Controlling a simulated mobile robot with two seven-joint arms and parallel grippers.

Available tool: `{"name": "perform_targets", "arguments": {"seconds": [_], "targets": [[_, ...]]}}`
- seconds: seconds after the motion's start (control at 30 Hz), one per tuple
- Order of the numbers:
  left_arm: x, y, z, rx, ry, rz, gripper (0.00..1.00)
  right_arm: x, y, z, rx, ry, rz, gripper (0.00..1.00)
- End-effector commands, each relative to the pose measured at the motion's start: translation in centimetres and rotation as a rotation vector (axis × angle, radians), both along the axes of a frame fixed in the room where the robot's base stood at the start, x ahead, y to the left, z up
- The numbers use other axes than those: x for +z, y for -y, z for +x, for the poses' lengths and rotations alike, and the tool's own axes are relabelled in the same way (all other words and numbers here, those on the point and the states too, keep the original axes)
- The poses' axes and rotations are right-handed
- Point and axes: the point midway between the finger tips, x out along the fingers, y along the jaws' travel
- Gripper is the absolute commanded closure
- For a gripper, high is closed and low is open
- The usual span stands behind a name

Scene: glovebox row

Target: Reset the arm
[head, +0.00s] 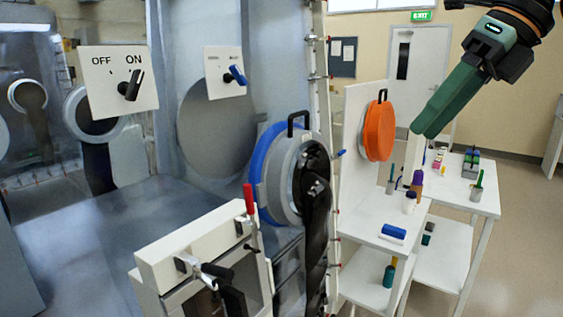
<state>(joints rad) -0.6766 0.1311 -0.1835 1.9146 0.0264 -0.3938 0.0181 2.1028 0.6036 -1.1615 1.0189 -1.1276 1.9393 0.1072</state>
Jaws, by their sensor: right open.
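My right gripper (424,127) is raised at the upper right of the head view. Its long green fingers point down and to the left, and I see nothing held between them. The fingers overlap from this side, so the gap between them is hard to see. It hangs in the air, in front of the far wall and door, above and to the right of the orange round cover (379,131). My left gripper is not in view.
A glovebox port with a blue ring (268,172) and dark glove (316,215) is at the centre. A white box with a red-handled lever (249,199) stands in front. Switch panels (118,84) are at left. White shelves (373,224) and a table (485,203) hold small bottles.

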Motion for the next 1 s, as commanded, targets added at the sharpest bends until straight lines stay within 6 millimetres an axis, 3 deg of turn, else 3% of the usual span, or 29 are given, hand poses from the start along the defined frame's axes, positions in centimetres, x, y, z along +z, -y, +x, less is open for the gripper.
{"name": "perform_targets", "arguments": {"seconds": [0.4,0.6,0.8,1.0], "targets": [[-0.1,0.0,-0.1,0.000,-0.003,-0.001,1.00,-11.0,-9.7,4.0,0.117,-0.189,0.491,0.52],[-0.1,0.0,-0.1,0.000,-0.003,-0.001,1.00,-15.8,-12.9,4.8,0.051,-0.326,0.815,0.52],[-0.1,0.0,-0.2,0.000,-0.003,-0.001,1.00,-20.3,-13.7,5.9,-0.122,-0.472,1.122,0.52],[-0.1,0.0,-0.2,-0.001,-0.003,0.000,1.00,-25.9,-12.2,7.0,-0.393,-0.615,1.383,0.52]]}}
